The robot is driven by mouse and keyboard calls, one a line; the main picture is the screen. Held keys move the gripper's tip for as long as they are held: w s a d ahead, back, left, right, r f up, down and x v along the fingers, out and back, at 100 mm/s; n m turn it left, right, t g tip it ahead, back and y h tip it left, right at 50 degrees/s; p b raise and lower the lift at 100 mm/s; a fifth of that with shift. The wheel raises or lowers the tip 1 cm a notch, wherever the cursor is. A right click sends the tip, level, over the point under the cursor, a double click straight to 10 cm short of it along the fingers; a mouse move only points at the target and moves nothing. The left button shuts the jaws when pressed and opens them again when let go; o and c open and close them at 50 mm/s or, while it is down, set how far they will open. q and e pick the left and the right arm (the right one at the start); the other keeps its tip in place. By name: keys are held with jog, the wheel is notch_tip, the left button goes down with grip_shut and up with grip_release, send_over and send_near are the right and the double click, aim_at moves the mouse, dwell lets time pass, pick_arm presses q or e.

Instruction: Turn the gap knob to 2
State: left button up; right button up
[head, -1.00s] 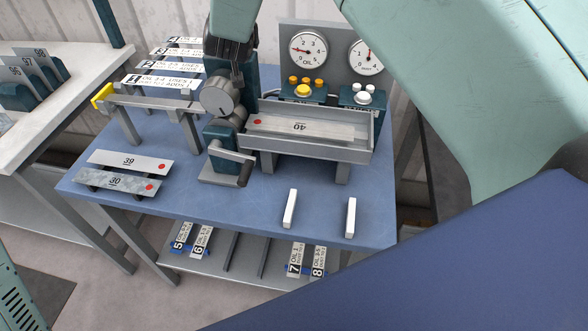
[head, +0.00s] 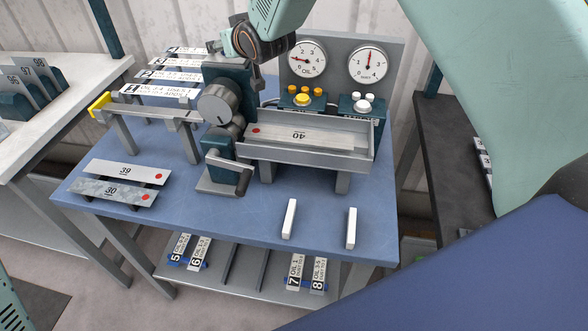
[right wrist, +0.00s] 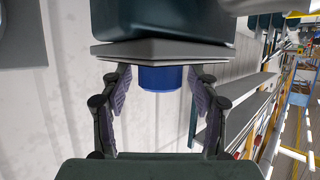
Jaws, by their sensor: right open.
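A round grey knob (head: 215,104) sits on the front of the bender's dark teal column (head: 236,76); I take it for the gap knob. Its face has a dark line, but no readable scale shows. My right arm comes in from the top, and its dark wrist (head: 256,40) hangs above and behind the column, apart from the knob. In the right wrist view, my right gripper (right wrist: 160,76) is open. A grey plate-like part and a blue cylinder (right wrist: 160,78) appear beyond its fingers; I cannot tell what they belong to. My left gripper is not in view.
A crank (head: 228,172) stands below the knob. A tray (head: 310,152) holding strip 40 is to its right. The oil gauge (head: 305,60) and index gauge (head: 368,62) stand behind. Strips 39 and 30 lie front left.

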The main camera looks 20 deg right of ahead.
jog(key=shift+r+n+g+y+p, duration=0.15)
jog(key=shift+n+g+y+p, duration=0.35)
jog(key=shift+n+y+p, duration=1.85)
pick_arm(q)
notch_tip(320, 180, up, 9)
jog(key=p, duration=0.3)
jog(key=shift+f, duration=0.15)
pick_arm(e)
jog(key=shift+n+g+y, duration=1.05)
jog(key=shift+g+y, duration=0.05)
jog(key=shift+y, duration=0.05)
